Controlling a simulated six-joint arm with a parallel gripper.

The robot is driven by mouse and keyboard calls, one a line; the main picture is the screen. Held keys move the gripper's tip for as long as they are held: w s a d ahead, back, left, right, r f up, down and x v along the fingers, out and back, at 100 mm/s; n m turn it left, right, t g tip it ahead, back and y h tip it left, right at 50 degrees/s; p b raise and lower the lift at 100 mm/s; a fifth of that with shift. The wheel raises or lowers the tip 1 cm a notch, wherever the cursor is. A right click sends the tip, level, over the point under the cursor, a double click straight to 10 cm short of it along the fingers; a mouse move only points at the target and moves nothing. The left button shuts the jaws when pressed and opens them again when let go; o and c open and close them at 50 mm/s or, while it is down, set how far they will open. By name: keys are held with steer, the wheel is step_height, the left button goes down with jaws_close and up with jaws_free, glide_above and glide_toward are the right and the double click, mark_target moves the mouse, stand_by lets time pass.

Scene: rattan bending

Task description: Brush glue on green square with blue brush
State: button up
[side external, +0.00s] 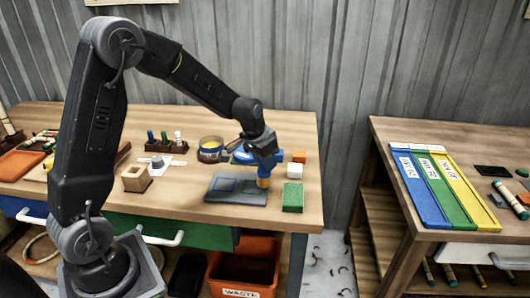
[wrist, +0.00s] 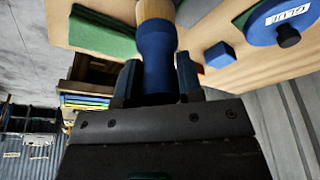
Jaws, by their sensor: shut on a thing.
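My gripper (side external: 264,158) is shut on the blue brush (wrist: 157,58), whose blue handle sits between the fingers in the wrist view. In the side view the brush (side external: 265,171) points down, its yellowish lower end over the right part of a dark grey board (side external: 222,197). I cannot tell whether the tip touches the board. Faint square outlines show on the board; their colours are hard to tell, and the brush hides part of them.
A green block (side external: 292,197) lies just right of the board; it also shows in the wrist view (wrist: 101,33). A wooden block (side external: 135,179) and a small brush rack (side external: 166,147) are left.

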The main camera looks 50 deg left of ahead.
steer(key=shift+f, duration=0.7)
steer(key=shift+s+a+f, duration=0.1)
steer(key=shift+s+a, duration=0.05)
steer(key=shift+a, duration=0.1)
steer(key=shift+c, duration=0.3)
steer(key=shift+s+a+f, duration=0.1)
steer(key=shift+s+a, duration=2)
steer(key=shift+s, duration=0.1)
steer(key=shift+w+d, duration=2.4)
steer(key=shift+r, duration=4.1)
steer(key=shift+a, duration=0.1)
